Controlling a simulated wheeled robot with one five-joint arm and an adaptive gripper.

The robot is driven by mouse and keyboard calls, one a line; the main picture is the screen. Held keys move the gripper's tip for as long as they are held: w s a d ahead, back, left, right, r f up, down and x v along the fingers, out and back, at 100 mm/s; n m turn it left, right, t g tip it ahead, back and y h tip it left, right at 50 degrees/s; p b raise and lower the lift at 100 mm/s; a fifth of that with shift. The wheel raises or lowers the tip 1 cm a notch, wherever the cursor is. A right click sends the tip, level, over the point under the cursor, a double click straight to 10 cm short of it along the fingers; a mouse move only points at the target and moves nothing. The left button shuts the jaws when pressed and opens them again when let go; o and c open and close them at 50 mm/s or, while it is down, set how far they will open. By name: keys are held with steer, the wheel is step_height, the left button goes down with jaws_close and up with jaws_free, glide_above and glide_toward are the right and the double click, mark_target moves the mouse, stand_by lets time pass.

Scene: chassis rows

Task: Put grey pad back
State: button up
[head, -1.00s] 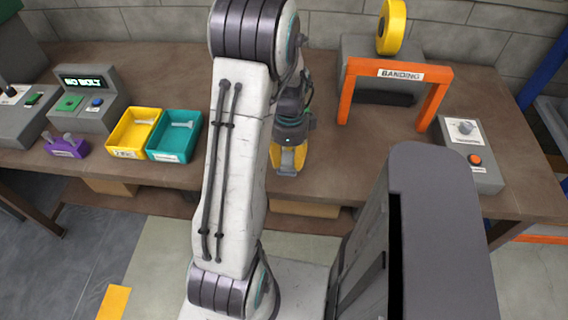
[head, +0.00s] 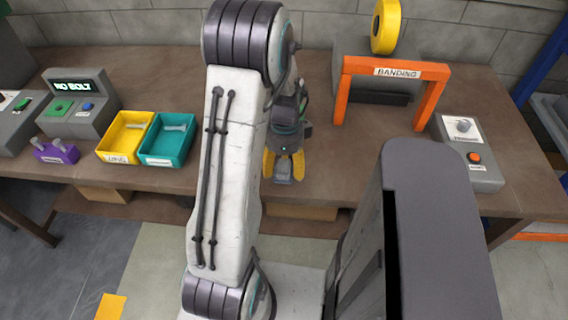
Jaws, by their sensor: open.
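My gripper (head: 283,166) points down over the front part of the brown workbench, just right of my arm. Its two yellow fingers are spread apart. A small grey piece (head: 283,172), seemingly the grey pad, shows between the fingers near the bench's front edge. It looks clear of the fingers, but I cannot tell whether it touches either one. My arm hides part of the bench to the left of the gripper.
A yellow bin (head: 125,137) and a teal bin (head: 168,139) stand left of my arm, beside a purple block (head: 56,152) and a "NO BOLT" console (head: 80,103). An orange "BANDING" arch (head: 398,70) and a grey control box (head: 468,152) stand right.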

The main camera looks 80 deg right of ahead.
mark_target(282, 160)
step_height(282, 160, up, 12)
steer(key=shift+d+p, duration=0.35)
steer(key=shift+d, duration=0.05)
steer(key=w+a+r+n+h, duration=0.1)
steer(key=w+a+r+n, duration=0.2)
steer(key=w+a+n, duration=0.55)
steer(key=w+a+r+n+h, duration=0.1)
steer(key=w+a+r+n, duration=0.4)
steer(key=w, duration=0.7)
steer(key=a+f+n+t+y, duration=0.1)
steer(key=a+n+t, duration=0.2)
steer(key=a+n, duration=1.8)
steer(key=shift+w+a+f+t, duration=0.25)
steer(key=shift+w+a+t, duration=0.15)
steer(key=shift+a, duration=0.25)
steer(key=shift+n, duration=0.25)
